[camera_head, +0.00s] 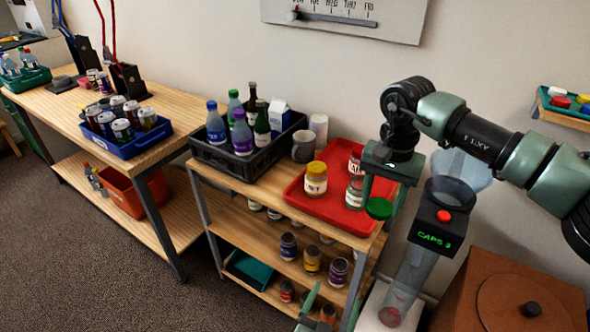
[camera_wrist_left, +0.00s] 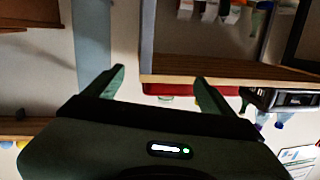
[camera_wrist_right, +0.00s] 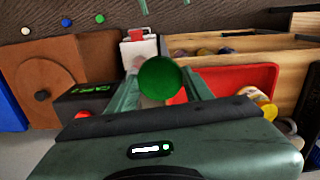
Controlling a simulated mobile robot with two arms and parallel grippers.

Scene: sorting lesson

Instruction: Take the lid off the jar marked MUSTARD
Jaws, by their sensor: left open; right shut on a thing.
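On the red tray (camera_head: 331,205) stands a jar with a yellow lid (camera_head: 315,179); its small label is too blurred to read for certain. Two more glass jars stand to its right, a rear one (camera_head: 354,162) with red lettering and a front one (camera_head: 354,191), partly hidden by my right gripper. My right gripper (camera_head: 381,204) is shut on a green lid (camera_head: 379,209), held at the tray's right side; no jar hangs from it. The lid also shows in the right wrist view (camera_wrist_right: 160,78). My left gripper (camera_head: 318,308) is open and empty, low before the shelf unit.
A clear funnel (camera_head: 460,172) and tube with a "CAPS" box (camera_head: 437,224) stand right of the tray. A black crate (camera_head: 228,164) of bottles and a grey mug (camera_head: 304,146) are left of it. Jars fill the shelves below. A brown box (camera_head: 520,290) is at the lower right.

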